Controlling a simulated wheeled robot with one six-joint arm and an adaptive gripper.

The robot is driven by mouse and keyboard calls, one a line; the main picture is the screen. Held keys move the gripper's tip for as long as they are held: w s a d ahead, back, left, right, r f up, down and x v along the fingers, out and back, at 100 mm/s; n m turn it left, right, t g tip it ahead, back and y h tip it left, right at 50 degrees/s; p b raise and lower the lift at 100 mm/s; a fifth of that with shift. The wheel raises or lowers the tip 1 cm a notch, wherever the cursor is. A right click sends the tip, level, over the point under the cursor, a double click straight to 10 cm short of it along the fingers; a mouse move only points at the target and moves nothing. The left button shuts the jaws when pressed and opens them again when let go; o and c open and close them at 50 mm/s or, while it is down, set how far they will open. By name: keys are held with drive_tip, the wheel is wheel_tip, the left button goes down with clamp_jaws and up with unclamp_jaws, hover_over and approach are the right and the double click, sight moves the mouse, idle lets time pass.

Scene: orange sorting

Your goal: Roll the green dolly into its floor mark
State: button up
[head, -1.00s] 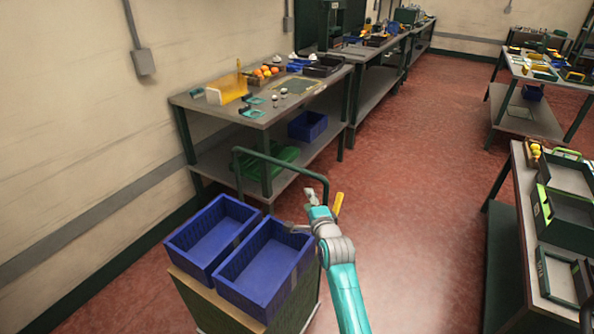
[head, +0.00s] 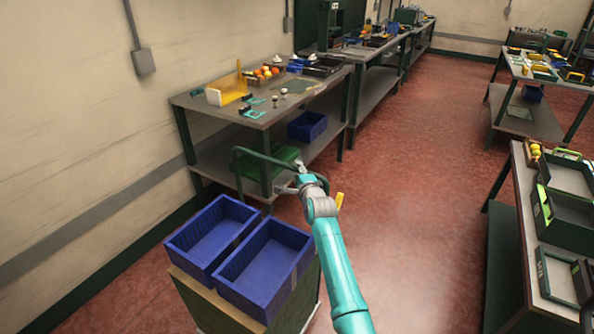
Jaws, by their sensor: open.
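The green dolly (head: 203,314) stands at the lower left, with two blue crates side by side on its wooden top. Its dark green push handle (head: 236,168) rises behind the crates. My gripper (head: 299,166) is open at the right part of the handle's top bar. My gripper and wrist hide the handle's right end, and I cannot tell whether the fingers touch the bar. No floor mark can be made out for certain; a small yellow strip (head: 340,200) shows just right of my wrist.
A workbench (head: 190,100) with oranges and tools stands along the left wall, just beyond the dolly. Another bench (head: 525,228) with dark trays stands at the right. The red floor (head: 425,180) between them is clear.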

drive_tip(key=shift+x, duration=1.05)
clamp_jaws()
